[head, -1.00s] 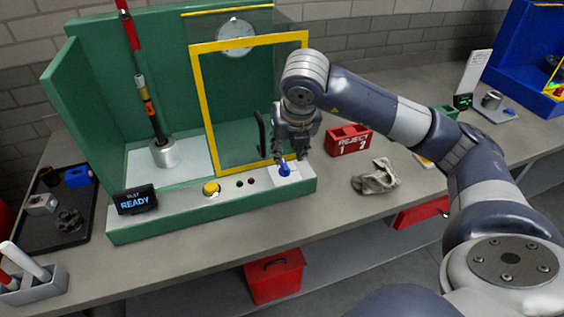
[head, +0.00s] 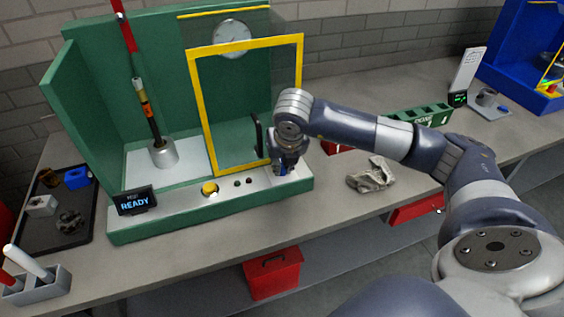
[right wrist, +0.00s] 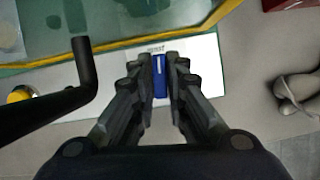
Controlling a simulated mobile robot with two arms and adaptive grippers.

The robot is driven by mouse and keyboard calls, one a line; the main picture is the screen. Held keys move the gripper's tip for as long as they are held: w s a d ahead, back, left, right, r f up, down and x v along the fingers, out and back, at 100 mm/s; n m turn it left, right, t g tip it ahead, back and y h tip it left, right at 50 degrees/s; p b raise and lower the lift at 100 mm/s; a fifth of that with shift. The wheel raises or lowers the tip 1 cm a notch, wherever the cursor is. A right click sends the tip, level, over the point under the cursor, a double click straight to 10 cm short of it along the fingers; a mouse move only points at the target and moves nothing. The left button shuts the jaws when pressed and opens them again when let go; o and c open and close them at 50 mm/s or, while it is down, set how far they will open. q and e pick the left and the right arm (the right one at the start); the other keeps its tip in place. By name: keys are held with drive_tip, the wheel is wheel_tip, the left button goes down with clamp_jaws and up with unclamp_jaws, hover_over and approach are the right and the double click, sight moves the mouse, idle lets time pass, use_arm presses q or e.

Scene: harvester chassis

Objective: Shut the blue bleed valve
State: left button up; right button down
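The blue bleed valve (right wrist: 160,76) shows in the right wrist view as a narrow blue handle with a white line, over a white plate (right wrist: 204,62). My right gripper (right wrist: 160,72) has one finger on each side of the handle, close against it, with no clear gap. In the head view my right gripper (head: 281,170) points down at the right end of the green station's front ledge and hides most of the valve. My left gripper is in neither view.
A black bent handle (right wrist: 75,85) stands close left of my right gripper, near the yellow-framed door (head: 197,110). A yellow button (head: 210,188) and a READY display (head: 136,200) sit further left. A crumpled grey cloth (head: 371,175) lies on the bench to the right.

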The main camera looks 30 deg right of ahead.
drive_tip(key=shift+f+b, duration=0.25)
drive_tip(key=shift+b, duration=0.4)
drive_tip(key=shift+n+y+b, duration=0.3)
drive_tip(key=shift+n+b, duration=0.25)
drive_tip(key=shift+n, duration=0.15)
drive_tip(key=shift+r, duration=0.2)
drive_tip(key=c, duration=1.6)
unclamp_jaws()
drive_tip(key=shift+c, duration=0.2)
